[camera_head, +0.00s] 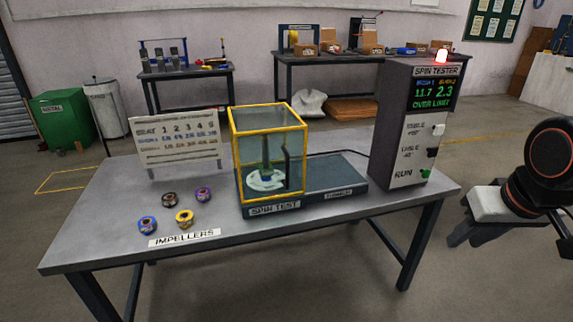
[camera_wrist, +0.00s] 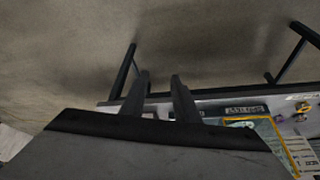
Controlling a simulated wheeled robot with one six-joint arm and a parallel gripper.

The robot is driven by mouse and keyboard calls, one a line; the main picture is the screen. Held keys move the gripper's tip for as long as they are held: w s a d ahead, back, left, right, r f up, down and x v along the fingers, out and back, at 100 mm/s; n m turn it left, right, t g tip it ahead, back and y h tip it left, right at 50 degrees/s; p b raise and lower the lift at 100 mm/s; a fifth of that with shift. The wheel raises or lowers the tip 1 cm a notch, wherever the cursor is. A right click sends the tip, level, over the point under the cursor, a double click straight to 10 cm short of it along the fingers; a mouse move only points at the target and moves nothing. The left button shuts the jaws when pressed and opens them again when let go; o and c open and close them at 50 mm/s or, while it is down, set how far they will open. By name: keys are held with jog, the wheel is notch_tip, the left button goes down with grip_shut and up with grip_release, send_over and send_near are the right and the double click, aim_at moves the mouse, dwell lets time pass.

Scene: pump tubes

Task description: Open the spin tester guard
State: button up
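The spin tester guard (camera_head: 268,150) is a clear box with a yellow frame, standing on the dark spin test base (camera_head: 332,178) on the table. My gripper (camera_head: 460,220) is off the right end of the table, well apart from the guard. In the wrist view my gripper (camera_wrist: 160,77) has its two fingers apart with nothing between them. Part of the guard's yellow frame (camera_wrist: 245,121) shows there at lower right.
The tall spin tester console (camera_head: 412,122) stands right of the base, its red lamp lit and its screen reading OVER LIMIT. Several impellers (camera_head: 185,216) lie at left front. A white chart board (camera_head: 177,143) stands behind them. The table's front right is clear.

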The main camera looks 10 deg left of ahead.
jog(key=w+a+r+n, duration=0.2)
jog(key=w+a+r, duration=0.5)
jog(key=a, duration=0.2)
notch_tip(320, 180, up, 8)
jog(key=n+g+y, duration=0.1)
jog(key=n+y, duration=0.1)
jog(key=n, duration=0.2)
send_over(288, 161)
jog(key=s+d, duration=0.4)
jog(key=x, duration=1.6)
jog(key=shift+s+a+f, duration=0.15)
jog(key=shift+s+a, duration=0.05)
jog(key=shift+a, duration=0.05)
grip_shut()
